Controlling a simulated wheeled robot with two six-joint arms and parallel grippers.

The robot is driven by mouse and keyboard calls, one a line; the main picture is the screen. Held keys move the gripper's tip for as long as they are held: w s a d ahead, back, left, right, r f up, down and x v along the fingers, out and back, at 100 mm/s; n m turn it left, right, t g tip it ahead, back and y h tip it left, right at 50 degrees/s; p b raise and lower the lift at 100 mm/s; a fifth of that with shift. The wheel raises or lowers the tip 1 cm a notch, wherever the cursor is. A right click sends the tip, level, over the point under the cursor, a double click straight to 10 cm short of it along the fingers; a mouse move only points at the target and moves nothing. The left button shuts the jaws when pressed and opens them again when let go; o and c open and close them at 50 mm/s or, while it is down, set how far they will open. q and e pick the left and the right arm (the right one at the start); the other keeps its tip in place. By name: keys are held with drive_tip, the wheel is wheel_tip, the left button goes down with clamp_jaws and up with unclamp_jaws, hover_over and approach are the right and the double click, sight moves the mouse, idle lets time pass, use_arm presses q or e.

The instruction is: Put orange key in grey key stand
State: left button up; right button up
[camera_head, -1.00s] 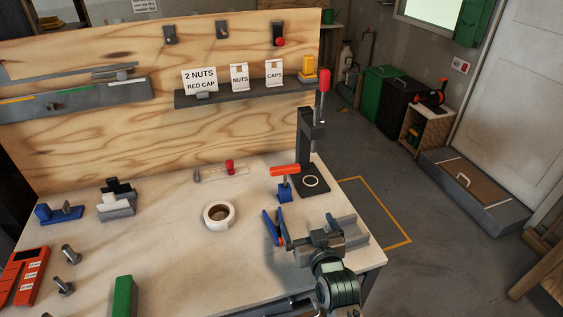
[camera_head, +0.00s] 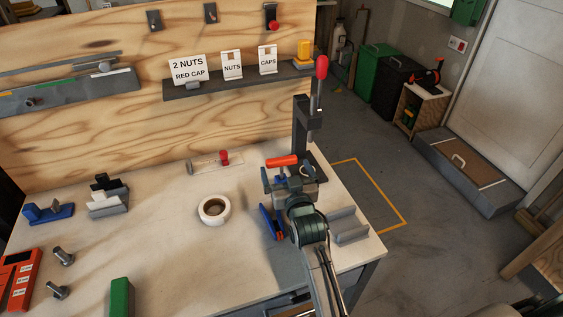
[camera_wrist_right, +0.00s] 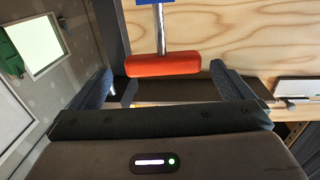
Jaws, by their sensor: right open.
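The orange key (camera_head: 282,160) has a bar-shaped orange handle on a metal shaft. In the right wrist view the orange handle (camera_wrist_right: 163,64) lies across the gap between my fingers, and its shaft runs to a blue block (camera_wrist_right: 153,2) at the top edge. My right gripper (camera_head: 288,177) is open at the key; in the wrist view its fingers (camera_wrist_right: 163,84) stand apart on both sides of the handle, with gaps. In the head view the gripper hides the key's lower part. I cannot tell which grey piece is the grey key stand. My left gripper is out of view.
A black post with a red-handled lever (camera_head: 321,68) stands close behind the key. A grey channel (camera_head: 346,225) is right of my arm, blue-handled pliers (camera_head: 267,221) to its left. A tape roll (camera_head: 214,210) and a grey block (camera_head: 108,205) stand further left. The table's middle is mostly clear.

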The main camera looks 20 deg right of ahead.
sight(282, 163)
drive_tip(key=w, duration=0.2)
drive_tip(key=w+p, duration=0.1)
drive_tip(key=w, duration=0.1)
drive_tip(key=shift+a+r, duration=0.1)
drive_tip(key=shift+r, duration=0.2)
drive_tip(key=shift+w+f, duration=0.1)
drive_tip(key=shift+w, duration=0.15)
drive_tip(key=shift+s, duration=0.1)
drive_tip(key=shift+c, duration=0.7)
drive_tip(key=c, duration=0.8)
